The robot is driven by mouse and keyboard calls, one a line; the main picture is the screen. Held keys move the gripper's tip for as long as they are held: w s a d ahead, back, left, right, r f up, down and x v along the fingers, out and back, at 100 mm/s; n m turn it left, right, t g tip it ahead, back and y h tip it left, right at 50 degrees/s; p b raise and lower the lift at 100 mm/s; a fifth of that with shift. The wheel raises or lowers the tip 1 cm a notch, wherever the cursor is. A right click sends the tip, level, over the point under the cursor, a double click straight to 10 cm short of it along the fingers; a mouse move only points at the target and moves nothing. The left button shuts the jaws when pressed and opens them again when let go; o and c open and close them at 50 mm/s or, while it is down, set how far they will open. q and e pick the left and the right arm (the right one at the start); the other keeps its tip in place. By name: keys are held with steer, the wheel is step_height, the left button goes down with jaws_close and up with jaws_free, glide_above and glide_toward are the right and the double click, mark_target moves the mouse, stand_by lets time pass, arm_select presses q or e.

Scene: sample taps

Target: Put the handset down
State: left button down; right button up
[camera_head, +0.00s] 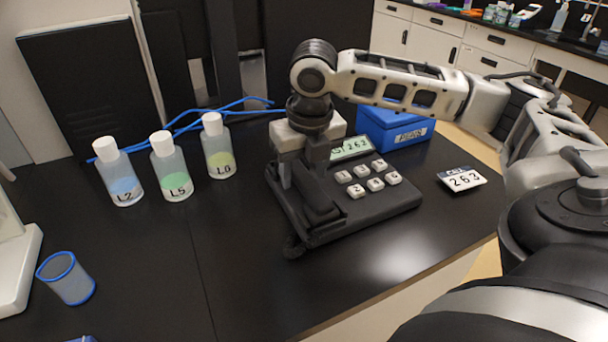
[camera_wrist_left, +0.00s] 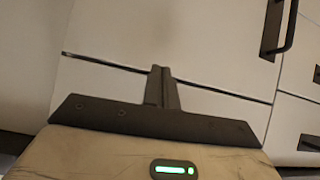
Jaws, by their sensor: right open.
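The gripper hides the far end of the handset, so contact with the fingers is unclear. My left gripper (camera_wrist_left: 162,88) shows in the left wrist view with its fingers together and nothing between them, facing white drawer fronts.
Three white-capped bottles, L2 (camera_head: 121,182), L5 (camera_head: 173,176) and L6 (camera_head: 218,156), stand left of the phone. A blue-rimmed cup (camera_head: 68,281) is front left. The bench's front middle is clear.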

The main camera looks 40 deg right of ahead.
mark_target(308, 182)
step_height(308, 182, up, 10)
steer(key=s+p, duration=0.1)
steer(key=shift+s+a+r, duration=0.15)
steer(key=shift+s+a, duration=0.05)
steer(key=shift+s, duration=0.05)
stand_by(0.4)
